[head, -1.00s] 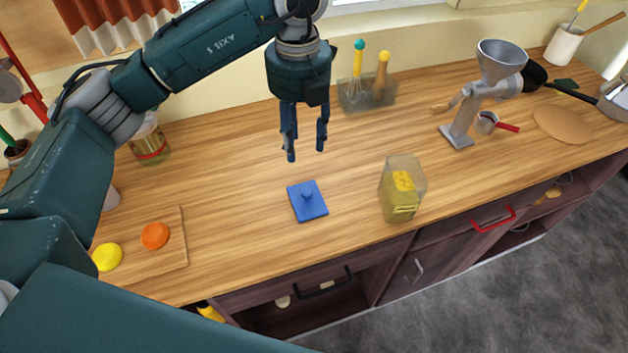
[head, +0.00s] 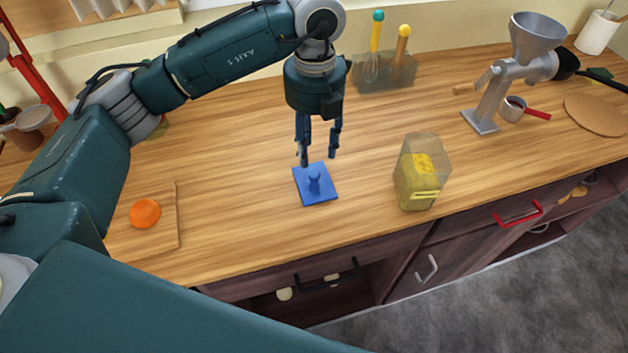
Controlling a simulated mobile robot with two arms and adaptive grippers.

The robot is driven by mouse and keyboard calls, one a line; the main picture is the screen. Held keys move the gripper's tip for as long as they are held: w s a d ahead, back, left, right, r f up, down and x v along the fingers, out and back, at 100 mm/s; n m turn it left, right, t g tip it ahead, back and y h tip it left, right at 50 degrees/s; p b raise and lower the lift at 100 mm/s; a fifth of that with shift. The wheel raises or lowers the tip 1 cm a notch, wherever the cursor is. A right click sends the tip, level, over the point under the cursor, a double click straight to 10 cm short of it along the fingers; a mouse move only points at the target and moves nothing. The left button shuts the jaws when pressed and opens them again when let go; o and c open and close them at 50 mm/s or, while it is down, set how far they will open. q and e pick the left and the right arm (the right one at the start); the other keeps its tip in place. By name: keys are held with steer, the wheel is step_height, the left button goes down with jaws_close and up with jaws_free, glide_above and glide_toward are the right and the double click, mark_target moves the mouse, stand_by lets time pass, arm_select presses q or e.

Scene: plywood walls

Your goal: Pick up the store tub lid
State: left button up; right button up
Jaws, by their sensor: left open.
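The store tub lid, a flat blue square with a round knob (head: 316,187), lies on the wooden counter. My left gripper (head: 318,161) is open and empty, pointing down just above and behind the lid, with its fingertips near the lid's far edge in the picture. I cannot tell its exact height above the lid. A clear tub with yellow contents (head: 422,172) stands to the right of the lid, without a blue lid on it. My right gripper is not in view.
An orange (head: 145,213) lies on a cutting board (head: 165,241) at the left. A clear utensil holder (head: 385,74) stands behind, and a grey grinder (head: 497,88) to the right. A small red-handled cup (head: 513,107) sits beside it. The counter around the lid is clear.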

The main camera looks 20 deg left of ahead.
mark_target(314, 173)
arm_select(q)
step_height(314, 173, down, 2)
step_height(314, 173, down, 5)
steer(key=p, duration=0.2)
steer(key=shift+s+r+p, duration=0.1)
steer(key=shift+s+p, duration=0.05)
steer(key=shift+p, duration=0.25)
steer(key=shift+f, duration=0.35)
steer(key=c, duration=1)
